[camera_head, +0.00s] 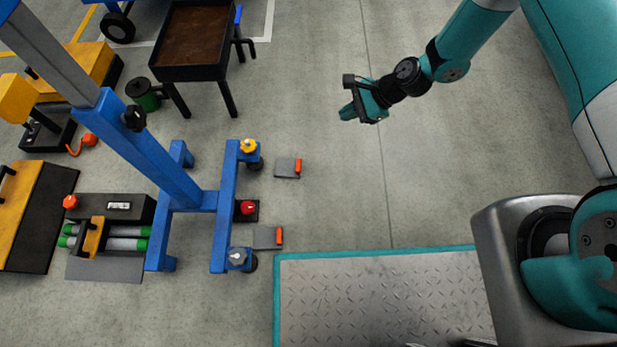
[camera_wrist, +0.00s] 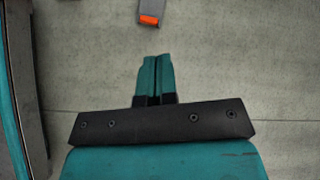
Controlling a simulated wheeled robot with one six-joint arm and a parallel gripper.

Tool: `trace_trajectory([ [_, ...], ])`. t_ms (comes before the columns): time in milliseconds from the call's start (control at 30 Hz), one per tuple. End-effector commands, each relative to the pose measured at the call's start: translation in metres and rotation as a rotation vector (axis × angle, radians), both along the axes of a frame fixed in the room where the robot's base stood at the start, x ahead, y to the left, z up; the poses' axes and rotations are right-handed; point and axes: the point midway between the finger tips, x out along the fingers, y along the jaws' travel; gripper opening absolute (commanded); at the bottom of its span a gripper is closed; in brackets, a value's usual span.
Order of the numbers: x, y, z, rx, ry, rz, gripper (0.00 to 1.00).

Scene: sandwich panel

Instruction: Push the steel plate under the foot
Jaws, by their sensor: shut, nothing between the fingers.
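Two small grey steel plates with orange blocks on their right edges lie on the floor right of a blue stand (camera_head: 229,190). The upper plate (camera_head: 284,167) is a little right of the foot with the yellow knob (camera_head: 249,147), with a narrow gap. The lower plate (camera_head: 266,238) is close by the foot with the silver knob (camera_head: 238,257); I cannot tell if they touch. My gripper (camera_head: 346,113) is shut and empty, up and right of both plates. In the wrist view my shut fingers (camera_wrist: 155,60) point toward one plate (camera_wrist: 148,5) with its orange block, cut off at the top.
A red knob (camera_head: 248,207) sits on the stand between the two feet. A tread-plate platform (camera_head: 380,295) with a teal edge lies below. A dark tray table (camera_head: 197,73) stands upper left. The floor between my gripper and the plates is clear.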

Motion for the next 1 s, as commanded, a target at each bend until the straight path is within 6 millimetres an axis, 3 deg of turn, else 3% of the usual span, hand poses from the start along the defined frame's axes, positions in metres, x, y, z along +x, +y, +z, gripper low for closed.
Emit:
trace_trajectory([
  [33,-0.008,-0.002,-0.060,0.013,0.052,-0.062,0.00],
  [100,-0.015,-0.005,-0.103,0.028,0.109,-0.145,0.00],
  [233,-0.027,-0.008,-0.154,0.050,0.184,-0.251,0.00],
  [533,-0.033,0.003,-0.189,0.060,0.222,-0.305,0.00],
  [900,-0.027,0.058,-0.247,0.058,0.220,-0.301,0.00],
  [1000,-0.024,0.074,-0.249,0.060,0.219,-0.299,0.00],
])
